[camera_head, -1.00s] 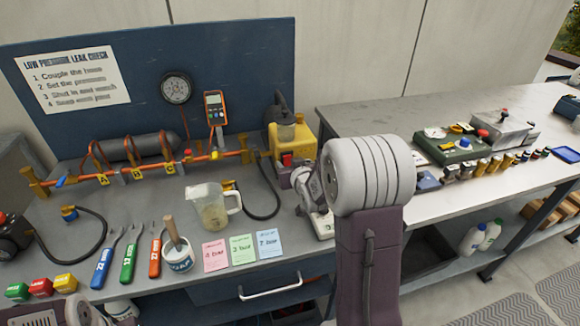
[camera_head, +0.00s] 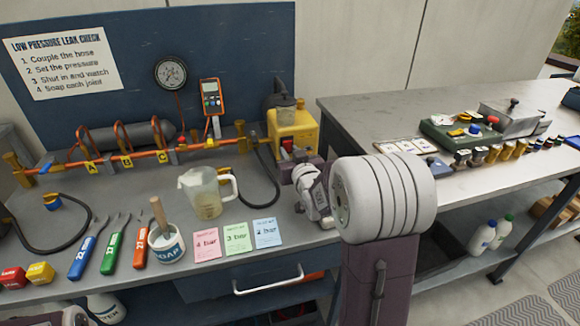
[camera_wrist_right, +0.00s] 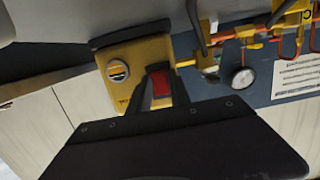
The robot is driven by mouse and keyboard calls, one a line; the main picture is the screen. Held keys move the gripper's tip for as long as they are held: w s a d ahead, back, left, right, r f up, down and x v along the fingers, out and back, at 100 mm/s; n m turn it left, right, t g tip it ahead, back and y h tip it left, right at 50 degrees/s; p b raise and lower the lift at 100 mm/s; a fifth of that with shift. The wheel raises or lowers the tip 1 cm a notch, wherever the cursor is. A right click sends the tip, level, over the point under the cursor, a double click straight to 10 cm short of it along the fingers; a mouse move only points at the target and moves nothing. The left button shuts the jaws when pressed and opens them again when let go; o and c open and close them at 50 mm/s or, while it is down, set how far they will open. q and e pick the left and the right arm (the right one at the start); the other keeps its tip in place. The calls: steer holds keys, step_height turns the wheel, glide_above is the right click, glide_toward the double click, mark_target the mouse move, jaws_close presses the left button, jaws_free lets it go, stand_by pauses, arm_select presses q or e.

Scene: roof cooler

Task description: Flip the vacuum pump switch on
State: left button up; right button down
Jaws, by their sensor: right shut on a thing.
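The yellow vacuum pump (camera_head: 296,127) stands at the right end of the leak-check bench. Its red switch (camera_head: 287,143) is on the front of the housing. The right wrist view shows the pump (camera_wrist_right: 118,100) upside down, with the red switch (camera_wrist_right: 161,83) between my dark fingers. My right gripper (camera_wrist_right: 162,72) is shut on the switch as far as I can see; the fingertips lie along its two sides. In the head view my right gripper (camera_head: 288,158) is small and dark in front of the pump. Whether the switch is on cannot be told. My left gripper is not in view.
A black hose (camera_head: 262,165) hangs beside the pump. Another table (camera_head: 350,113) is at right.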

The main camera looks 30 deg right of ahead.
steer(key=shift+f, duration=0.15)
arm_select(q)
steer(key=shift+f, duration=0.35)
arm_select(e)
steer(key=c, duration=1.2)
jaws_free()
